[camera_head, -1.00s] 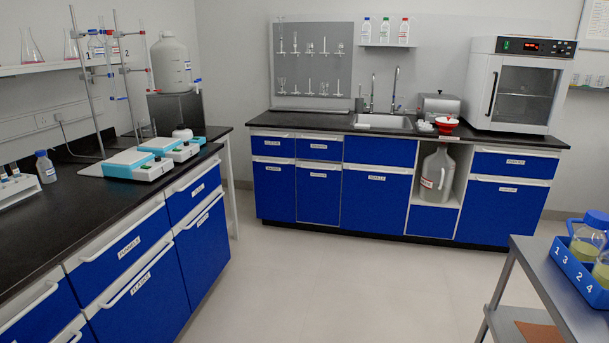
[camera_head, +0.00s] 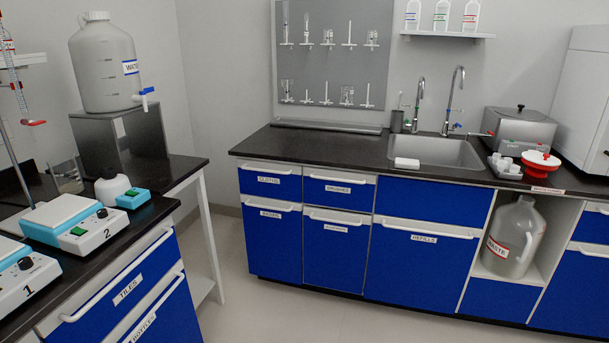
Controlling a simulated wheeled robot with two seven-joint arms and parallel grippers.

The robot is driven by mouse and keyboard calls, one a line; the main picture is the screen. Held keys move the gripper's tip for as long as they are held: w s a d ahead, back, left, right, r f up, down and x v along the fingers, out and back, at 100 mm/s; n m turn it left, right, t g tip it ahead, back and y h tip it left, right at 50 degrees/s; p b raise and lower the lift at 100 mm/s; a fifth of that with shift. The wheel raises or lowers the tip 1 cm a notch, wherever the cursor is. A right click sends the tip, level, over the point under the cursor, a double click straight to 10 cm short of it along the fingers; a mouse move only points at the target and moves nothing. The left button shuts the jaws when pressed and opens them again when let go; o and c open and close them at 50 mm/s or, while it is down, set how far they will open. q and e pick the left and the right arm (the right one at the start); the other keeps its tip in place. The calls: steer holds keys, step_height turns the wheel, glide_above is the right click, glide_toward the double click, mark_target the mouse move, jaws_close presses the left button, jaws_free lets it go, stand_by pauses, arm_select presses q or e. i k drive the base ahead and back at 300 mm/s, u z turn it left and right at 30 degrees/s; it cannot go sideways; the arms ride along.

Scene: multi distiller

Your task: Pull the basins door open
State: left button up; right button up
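The basins door (camera_head: 274,247) is the blue lower door at the left end of the sink counter; its small label seems to read BASINS. It is shut, with a white bar handle (camera_head: 271,205) along its top edge. Its right neighbour is another shut blue door (camera_head: 334,256) with a label too small to read surely. Above are the shut CLOTHS drawer (camera_head: 268,182) and BRUSHES drawer (camera_head: 338,191). Neither of my grippers is in view.
The floor (camera_head: 260,310) before the doors is clear. A left bench (camera_head: 105,245) with two numbered hotplates (camera_head: 78,222) and a white table leg (camera_head: 210,240) border it. The REFILLS door (camera_head: 420,262) and a waste jug (camera_head: 512,240) are to the right.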

mark_target(273, 227)
steer(key=i, duration=2.4)
steer(key=u, duration=1.9)
